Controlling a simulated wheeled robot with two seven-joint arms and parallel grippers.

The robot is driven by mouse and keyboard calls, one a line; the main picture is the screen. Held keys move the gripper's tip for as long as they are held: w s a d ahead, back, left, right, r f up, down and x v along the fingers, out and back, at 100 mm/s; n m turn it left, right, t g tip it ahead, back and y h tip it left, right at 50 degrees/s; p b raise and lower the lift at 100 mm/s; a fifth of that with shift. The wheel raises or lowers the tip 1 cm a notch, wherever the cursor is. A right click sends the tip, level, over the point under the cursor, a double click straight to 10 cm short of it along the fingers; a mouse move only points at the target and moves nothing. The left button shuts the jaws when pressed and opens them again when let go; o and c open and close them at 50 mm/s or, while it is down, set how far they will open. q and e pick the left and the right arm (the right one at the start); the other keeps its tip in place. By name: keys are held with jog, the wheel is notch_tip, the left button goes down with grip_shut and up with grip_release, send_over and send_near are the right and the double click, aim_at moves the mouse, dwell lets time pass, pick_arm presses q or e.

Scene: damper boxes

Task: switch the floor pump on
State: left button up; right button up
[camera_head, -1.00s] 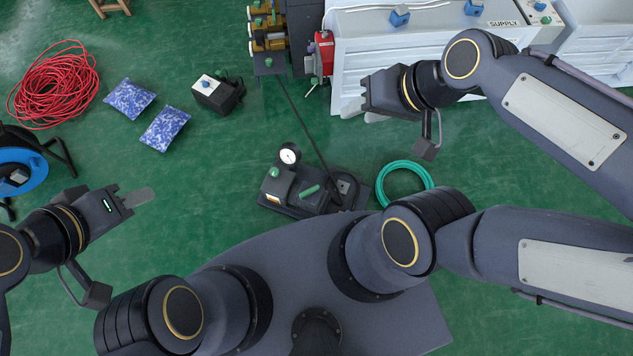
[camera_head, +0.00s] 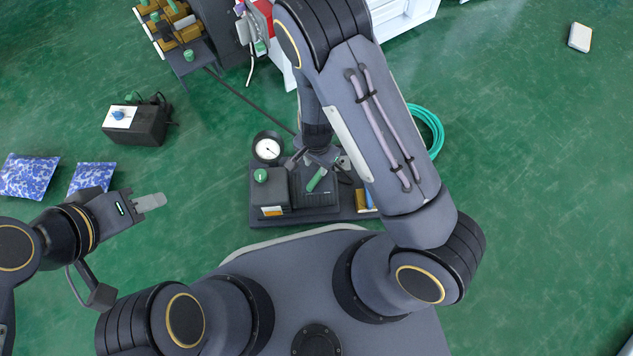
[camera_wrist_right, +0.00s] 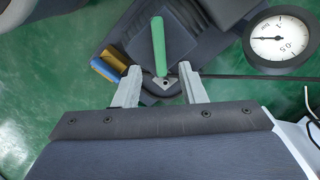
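The floor pump (camera_head: 278,213) stands on the green floor in front of my base, with a dark body, a round white gauge (camera_head: 267,149) and a green knob (camera_head: 261,175). A green lever (camera_head: 316,180) sits on its right part; the lever also shows in the right wrist view (camera_wrist_right: 158,45). My right gripper (camera_wrist_right: 160,80) is open over the pump, its two fingertips on either side of the lever's near end. I cannot tell whether they touch it. My right arm hides part of the pump in the head view. My left gripper (camera_head: 150,201) hangs away at left; its finger gap does not show.
A black box (camera_head: 138,125) with a white top and blue knob stands at upper left. Blue patterned cushions (camera_head: 28,176) lie at far left. A coiled green hose (camera_head: 428,130) lies right of the pump. A dark rod or hose runs from the pump to equipment (camera_head: 180,35) at the top.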

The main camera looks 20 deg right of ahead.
aim_at(316, 177)
notch_tip(316, 177, down, 8)
jog(key=b, duration=0.4)
jog(key=shift+c, duration=0.5)
grip_shut()
